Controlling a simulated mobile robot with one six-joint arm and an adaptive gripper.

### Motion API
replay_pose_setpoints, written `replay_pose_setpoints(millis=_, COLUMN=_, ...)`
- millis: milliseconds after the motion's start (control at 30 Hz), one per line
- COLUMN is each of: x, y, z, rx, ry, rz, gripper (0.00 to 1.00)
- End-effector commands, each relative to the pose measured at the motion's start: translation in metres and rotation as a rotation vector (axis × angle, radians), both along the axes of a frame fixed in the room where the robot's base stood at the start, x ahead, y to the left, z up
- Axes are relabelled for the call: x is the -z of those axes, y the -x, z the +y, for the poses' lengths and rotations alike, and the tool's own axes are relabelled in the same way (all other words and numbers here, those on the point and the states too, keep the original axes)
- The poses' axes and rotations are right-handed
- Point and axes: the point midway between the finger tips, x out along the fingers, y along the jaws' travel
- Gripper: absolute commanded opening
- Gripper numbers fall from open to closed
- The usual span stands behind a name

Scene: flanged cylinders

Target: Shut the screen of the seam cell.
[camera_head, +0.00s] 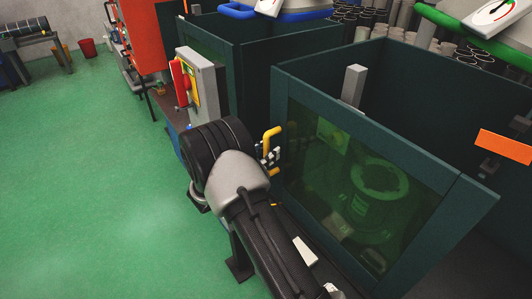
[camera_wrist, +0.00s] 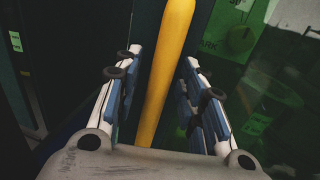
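The screen (camera_head: 455,205) is a dark teal frame around a tinted green see-through pane, at the front of the cell at right. I cannot tell from here whether it stands fully shut. Its yellow bar handle (camera_head: 271,136) is at the screen's left edge. My gripper (camera_head: 270,155) is at the handle. In the wrist view the handle (camera_wrist: 165,75) runs upright between the two blue-padded fingers of my gripper (camera_wrist: 160,95). The fingers are apart, with a visible gap on each side of the bar. A flanged cylinder shape (camera_head: 378,185) shows dimly through the pane.
A grey control box (camera_head: 205,85) with a red and yellow switch stands left of the cell. A second teal enclosure (camera_head: 260,50) is behind. An orange plate (camera_head: 505,146) is at the right. Many grey cylinders (camera_head: 440,50) stand at the back. The green floor (camera_head: 90,170) at left is clear.

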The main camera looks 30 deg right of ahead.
Motion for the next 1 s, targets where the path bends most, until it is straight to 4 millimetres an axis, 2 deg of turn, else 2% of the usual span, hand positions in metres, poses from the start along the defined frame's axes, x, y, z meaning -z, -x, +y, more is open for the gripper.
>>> replay_pose_setpoints(millis=233, x=-0.001, y=0.000, z=0.000, rx=0.001, ry=0.001, rz=-0.001, gripper=0.38)
replay_pose_setpoints(millis=367, x=-0.001, y=0.003, z=0.010, rx=0.000, ry=0.001, rz=-0.001, gripper=0.38)
replay_pose_setpoints(millis=800, x=-0.001, y=0.032, z=0.092, rx=-0.003, ry=0.001, rz=0.000, gripper=0.38)
replay_pose_setpoints(millis=1000, x=-0.001, y=0.039, z=0.111, rx=-0.001, ry=0.001, rz=0.000, gripper=0.38)
